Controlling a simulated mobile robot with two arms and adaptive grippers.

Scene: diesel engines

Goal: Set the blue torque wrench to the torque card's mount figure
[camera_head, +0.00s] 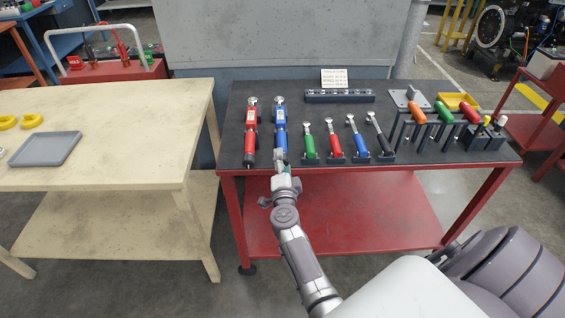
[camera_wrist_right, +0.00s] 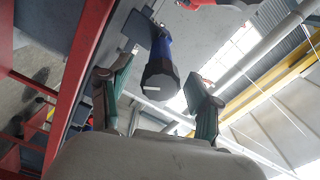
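The blue torque wrench (camera_head: 280,126) lies on the dark top of the red-framed bench, next to a red torque wrench (camera_head: 251,128). Its handle end faces me. My right gripper (camera_head: 281,163) is at that end, at the bench's front edge. In the right wrist view, the blue wrench's dark end knob (camera_wrist_right: 160,77) with a white mark appears between the two fingers of the open gripper (camera_wrist_right: 162,88), with gaps on both sides. The torque card (camera_head: 334,76) stands at the back of the bench; its text is too small to read. My left gripper is out of view.
Green, red, blue and black-handled tools (camera_head: 333,142) stand to the right in holders. A dark socket rail (camera_head: 339,96) lies before the card. A rack (camera_head: 422,135) with screwdriver-like tools is farther right. A pale table (camera_head: 100,120) with a grey tray (camera_head: 46,149) stands left.

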